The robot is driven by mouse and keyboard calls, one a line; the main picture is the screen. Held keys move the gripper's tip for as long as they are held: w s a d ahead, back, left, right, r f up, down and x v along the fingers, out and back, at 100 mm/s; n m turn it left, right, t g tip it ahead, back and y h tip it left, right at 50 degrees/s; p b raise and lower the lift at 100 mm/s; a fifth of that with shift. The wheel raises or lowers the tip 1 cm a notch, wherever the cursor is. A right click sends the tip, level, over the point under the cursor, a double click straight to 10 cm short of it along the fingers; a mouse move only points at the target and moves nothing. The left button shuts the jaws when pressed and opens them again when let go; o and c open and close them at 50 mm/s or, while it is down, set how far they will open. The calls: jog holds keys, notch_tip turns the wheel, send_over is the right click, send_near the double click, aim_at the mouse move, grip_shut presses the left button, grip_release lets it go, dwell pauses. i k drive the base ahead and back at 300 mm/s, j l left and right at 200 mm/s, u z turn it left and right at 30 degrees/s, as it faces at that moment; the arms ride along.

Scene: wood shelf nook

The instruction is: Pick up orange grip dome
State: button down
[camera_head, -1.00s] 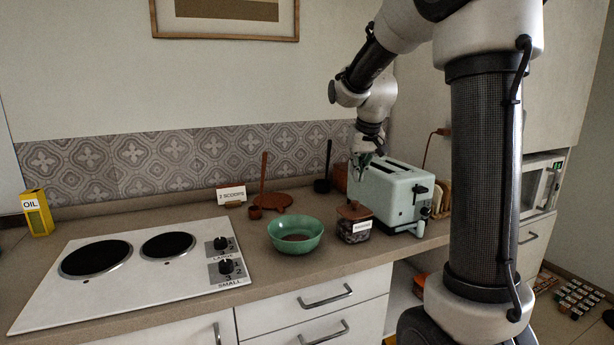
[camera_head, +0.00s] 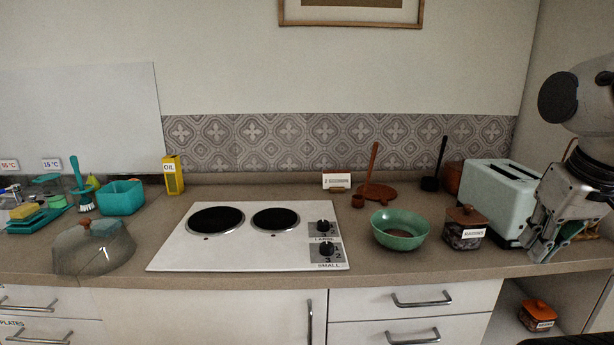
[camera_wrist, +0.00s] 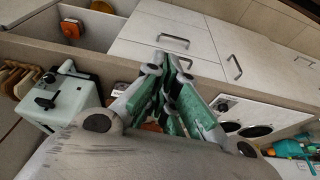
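A clear dome with an orange-brown grip (camera_head: 93,247) stands on the counter at the far left in the head view, left of the cooktop. My gripper (camera_head: 542,248) is at the far right, in front of the toaster's right end, far from the dome. In the wrist view my gripper's green-padded fingers (camera_wrist: 160,68) meet close together, with nothing seen between them. The dome cannot be made out in the wrist view.
Between gripper and dome stand a toaster (camera_head: 490,195), a labelled jar (camera_head: 464,236), a green bowl (camera_head: 390,240) and a cooktop (camera_head: 182,255). Near the dome are a teal tub (camera_head: 121,198), a brush (camera_head: 80,185) and an oil carton (camera_head: 173,178). Bare counter lies right of the dome.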

aim_at(87, 249)
jog(key=u, duration=0.4)
jog(key=j+u, duration=0.1)
jog(key=u, duration=0.65)
jog(key=i+u, duration=0.1)
jog(key=u, duration=0.3)
jog(key=i+j, duration=0.25)
jog(key=i, duration=0.15)
jog(key=i+j, duration=0.2)
jog(key=i, duration=0.2)
jog(key=i+j, duration=0.25)
jog(key=i, duration=0.15)
